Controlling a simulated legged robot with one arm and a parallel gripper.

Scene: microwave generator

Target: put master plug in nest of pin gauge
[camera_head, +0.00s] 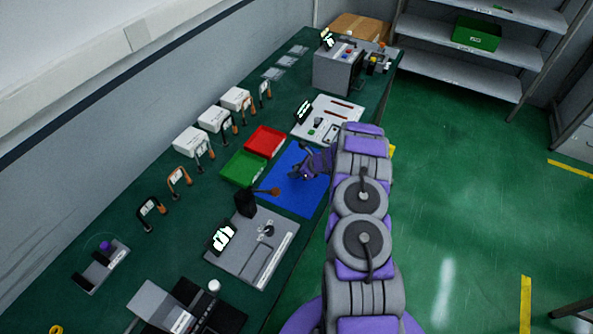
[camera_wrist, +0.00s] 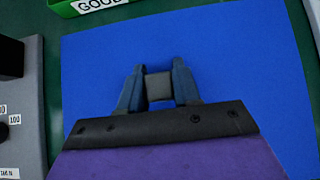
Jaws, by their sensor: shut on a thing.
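My gripper (camera_head: 302,173) is over the blue mat (camera_head: 288,203) in the head view, at the end of my purple and grey arm. In the wrist view my gripper (camera_wrist: 159,88) is shut on a small grey block-like piece, which I take as the master plug (camera_wrist: 159,87). A grey station (camera_head: 232,262) with a lit display and a small dark round part stands nearer, and a pale station (camera_head: 345,108) stands farther along. I cannot tell which is the pin gauge, and no nest shows clearly.
A green tray (camera_head: 240,168) and a red tray (camera_head: 266,141) lie left of the mat. A black block (camera_head: 245,204) with a brown-tipped piece stands beside its near left corner. Several orange-and-black gauges and white boxes (camera_head: 191,141) line the wall side. A grey machine (camera_head: 333,72) stands farther back.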

